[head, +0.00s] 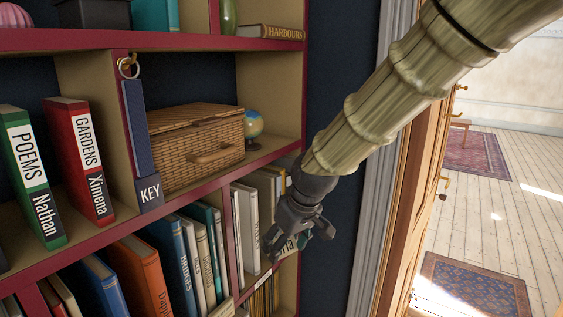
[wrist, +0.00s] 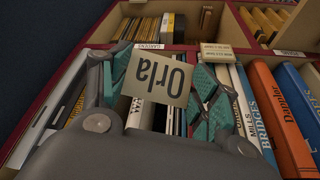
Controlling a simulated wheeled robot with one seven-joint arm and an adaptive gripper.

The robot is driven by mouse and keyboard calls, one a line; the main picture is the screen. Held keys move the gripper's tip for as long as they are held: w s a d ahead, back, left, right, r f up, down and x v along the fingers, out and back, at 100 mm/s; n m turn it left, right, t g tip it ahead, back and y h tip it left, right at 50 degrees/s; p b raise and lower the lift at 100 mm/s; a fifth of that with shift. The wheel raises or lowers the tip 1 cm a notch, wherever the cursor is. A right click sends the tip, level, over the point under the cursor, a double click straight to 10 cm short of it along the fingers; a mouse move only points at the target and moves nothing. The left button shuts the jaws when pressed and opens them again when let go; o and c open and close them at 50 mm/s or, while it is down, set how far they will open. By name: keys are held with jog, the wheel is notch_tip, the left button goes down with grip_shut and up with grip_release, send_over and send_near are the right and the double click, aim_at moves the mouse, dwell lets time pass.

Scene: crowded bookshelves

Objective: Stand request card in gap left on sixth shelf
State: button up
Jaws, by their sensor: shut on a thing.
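The request card (wrist: 157,75) is cream with "Orla" in dark letters, upside down in the wrist view. My gripper (wrist: 163,88) is shut on it, with a teal-padded finger at each side. In the head view my gripper (head: 297,232) is at the right end of the book shelf below the basket, in front of the pale books. The card (head: 289,244) shows there only in part, behind the fingers.
A row of books (head: 190,255) fills the shelf left of my gripper. Above are a wicker basket (head: 195,145), a small globe (head: 253,124) and a KEY block (head: 149,190). The dark wall (head: 335,200) and door frame (head: 395,200) stand close on the right.

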jog(key=s+d+f+m+h+b, duration=0.1)
jog(key=d+f+m, duration=0.15)
jog(key=f, duration=0.75)
jog(key=d+f+m+b, duration=0.1)
jog(key=d+f+m, duration=0.15)
jog(key=f, duration=0.85)
jog(key=s+d+f+m+h, duration=0.1)
jog(key=s+d+f, duration=0.2)
jog(key=d+f, duration=0.3)
jog(key=s+d+f+m+t+b, duration=0.1)
jog(key=s+d+f, duration=0.2)
jog(key=d+f, duration=0.3)
notch_tip(320, 180, down, 3)
jog(key=shift+s+f+m+h, duration=0.1)
jog(key=shift+s+m+h, duration=0.2)
jog(key=shift+h, duration=0.1)
jog(key=shift+s, duration=0.1)
